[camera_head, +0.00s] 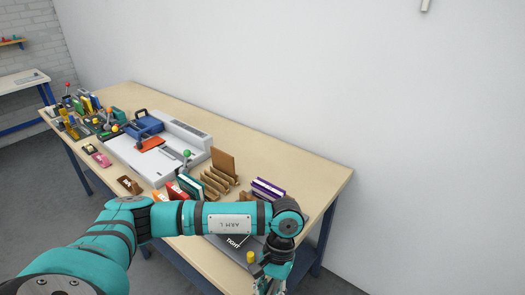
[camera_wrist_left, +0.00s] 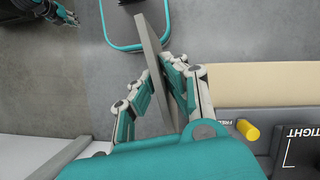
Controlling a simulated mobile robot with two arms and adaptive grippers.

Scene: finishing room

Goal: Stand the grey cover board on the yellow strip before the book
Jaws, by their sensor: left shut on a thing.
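My left gripper (camera_wrist_left: 163,72) is shut on the grey cover board (camera_wrist_left: 152,55), which shows as a thin slab almost edge-on between the fingers, over the floor just off the table's edge. In the head view the left gripper (camera_head: 269,284) is at the bottom edge, near the front right of the table, and the board cannot be made out there. A purple-and-white book (camera_head: 267,189) stands at the table's right part. I cannot pick out the yellow strip; my arm covers part of that area. Part of my right gripper (camera_wrist_left: 60,12) appears at the wrist view's top left, its jaws unclear.
A dark grey fixture marked TIGHT (camera_head: 236,241) with a yellow knob (camera_head: 250,257) sits at the table's near edge. A wooden rack (camera_head: 217,183), green and red books (camera_head: 188,186) and a white machine (camera_head: 150,158) stand to the left. The table's back right is clear.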

